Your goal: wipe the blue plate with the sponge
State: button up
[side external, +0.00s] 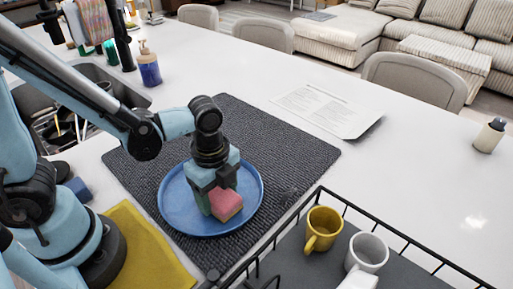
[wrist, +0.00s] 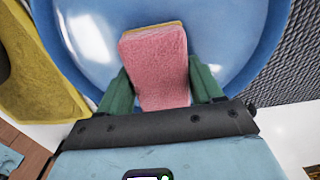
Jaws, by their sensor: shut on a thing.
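The blue plate (side external: 173,205) lies on a dark grey textured mat (side external: 290,150) on the white counter. The pink sponge (side external: 227,205) is between the green fingers of my gripper (side external: 213,203), over the plate's middle. In the wrist view the sponge (wrist: 158,65) has a thin yellow layer at its far edge, and my gripper (wrist: 158,95) is shut on its sides. The plate (wrist: 225,30) fills the background behind it. The sponge is low over the plate; I cannot tell for sure if it touches.
A yellow cloth (side external: 150,255) lies left of the plate. A black wire rack (side external: 345,205) with a yellow mug (side external: 322,230) and white mugs (side external: 366,253) stands at right front. A soap bottle (side external: 149,65) is by the sink. A paper sheet (side external: 325,108) lies behind the mat.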

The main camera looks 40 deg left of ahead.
jog(key=shift+w+a, duration=0.1)
jog(key=shift+w, duration=0.8)
jog(key=shift+s+a+f, duration=0.1)
jog(key=shift+a, duration=3.05)
jog(key=shift+s+d, duration=0.15)
jog(key=shift+s, duration=0.7)
jog(key=shift+d, duration=3)
jog(key=shift+w, duration=0.7)
jog(key=shift+w+a, duration=0.1)
jog(key=shift+w, duration=0.15)
jog(key=shift+a, duration=2.75)
jog(key=shift+a+r, duration=0.2)
jog(key=shift+a, duration=0.05)
notch_tip(320, 180, up, 8)
jog(key=shift+s, duration=0.15)
